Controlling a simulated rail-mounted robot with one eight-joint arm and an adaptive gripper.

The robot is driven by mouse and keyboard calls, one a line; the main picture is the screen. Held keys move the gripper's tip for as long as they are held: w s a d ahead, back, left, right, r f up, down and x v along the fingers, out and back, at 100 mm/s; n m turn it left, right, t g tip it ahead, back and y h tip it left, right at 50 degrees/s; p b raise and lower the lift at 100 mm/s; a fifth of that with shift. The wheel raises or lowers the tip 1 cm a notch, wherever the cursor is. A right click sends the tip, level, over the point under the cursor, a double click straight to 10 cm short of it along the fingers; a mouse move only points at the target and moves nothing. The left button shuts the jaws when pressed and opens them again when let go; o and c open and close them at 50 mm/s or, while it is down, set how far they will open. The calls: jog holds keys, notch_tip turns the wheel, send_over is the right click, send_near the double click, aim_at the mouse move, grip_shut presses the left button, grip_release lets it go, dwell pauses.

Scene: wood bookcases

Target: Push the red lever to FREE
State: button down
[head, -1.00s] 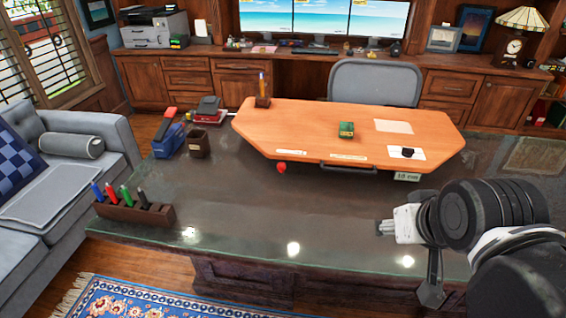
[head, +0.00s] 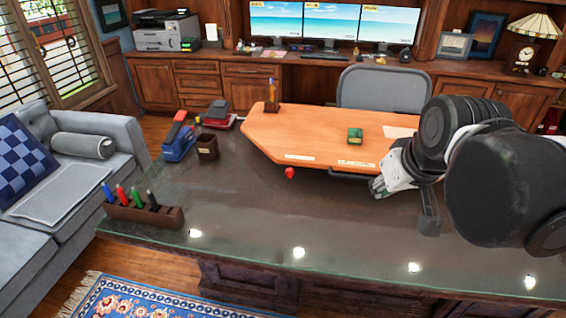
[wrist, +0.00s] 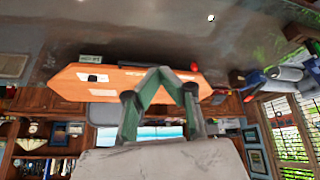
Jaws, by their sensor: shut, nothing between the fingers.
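The red lever (head: 290,173) shows as a small red knob below the front edge of the orange desk board (head: 300,134). It also shows in the upside-down wrist view (wrist: 194,66), just beyond the board's edge. Two pale labels, a left one (head: 299,157) and a right one (head: 356,164), sit on the board's front edge; their words are too small to read. My gripper (head: 378,188) is shut and empty, near the board's front edge, to the right of the lever and apart from it. In the wrist view my fingers (wrist: 165,72) cover part of the board.
A dark bar handle (head: 347,174) lies under the board's edge between lever and gripper. A pen rack (head: 143,212), dark cup (head: 208,147) and blue-red stapler (head: 179,139) stand left. The dark desktop (head: 260,210) in front is clear.

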jog(key=w+a+n+g+y+p, duration=0.1)
jog(key=w+a+n, duration=0.3)
jog(key=w, duration=0.6)
jog(key=w+a+n+g+y+p, duration=0.1)
jog(key=w+a+n+g, duration=0.1)
jog(key=w+a, duration=0.6)
jog(key=w+a+f+n+g, duration=0.1)
jog(key=w+a+f+n, duration=0.2)
jog(key=w+f, duration=0.3)
jog(key=w+a+f+n+g+y+p, duration=0.1)
jog(key=w+a+f+n, duration=0.2)
jog(key=w+a+f, duration=0.3)
jog(key=w, duration=0.4)
jog(key=shift+w, duration=0.35)
jog(key=shift+a+f, duration=0.1)
jog(key=shift+f, duration=0.05)
notch_tip(320, 180, down, 10)
jog(key=p, duration=0.1)
jog(key=shift+d+r, duration=0.2)
jog(key=shift+d, duration=0.1)
